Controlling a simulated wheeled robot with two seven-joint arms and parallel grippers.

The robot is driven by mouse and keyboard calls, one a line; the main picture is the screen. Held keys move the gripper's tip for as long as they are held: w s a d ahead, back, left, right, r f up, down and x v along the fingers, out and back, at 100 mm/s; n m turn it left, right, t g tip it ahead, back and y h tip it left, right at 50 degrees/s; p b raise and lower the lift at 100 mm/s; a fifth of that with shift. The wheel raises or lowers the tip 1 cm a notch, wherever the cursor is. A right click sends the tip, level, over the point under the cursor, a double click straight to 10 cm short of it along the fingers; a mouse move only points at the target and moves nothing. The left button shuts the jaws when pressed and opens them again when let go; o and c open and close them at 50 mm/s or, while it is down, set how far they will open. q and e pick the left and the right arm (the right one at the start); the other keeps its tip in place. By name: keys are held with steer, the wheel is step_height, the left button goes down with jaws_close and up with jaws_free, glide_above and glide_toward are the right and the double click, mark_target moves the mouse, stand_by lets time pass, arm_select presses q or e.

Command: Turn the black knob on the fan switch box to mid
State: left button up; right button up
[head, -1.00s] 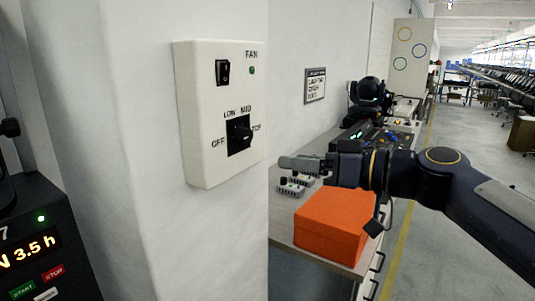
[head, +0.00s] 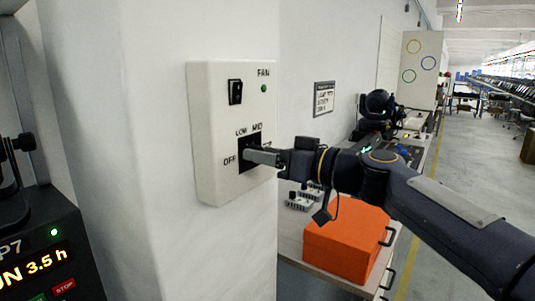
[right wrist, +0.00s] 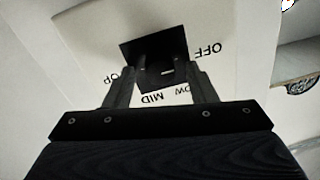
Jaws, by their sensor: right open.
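The fan switch box (head: 212,125) is a cream box on a white pillar, with a rocker switch (head: 235,92) and a green light. Its dial is marked OFF, LOW, MID and a partly covered word. In the head view my right gripper (head: 252,156) reaches in from the right to the dial and covers most of the knob. In the right wrist view the black knob (right wrist: 158,76) sits between the two open fingers, on a black square plate. I cannot tell for sure which mark it points to, or whether a finger touches it. My left gripper is not in view.
An orange box (head: 345,240) stands on the bench below my right arm, near small switch units (head: 300,198). A sign (head: 324,97) hangs on the wall behind. A dark machine with a lit display (head: 40,255) stands at the lower left.

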steer(key=shift+c, duration=0.4)
steer(key=c, duration=0.9)
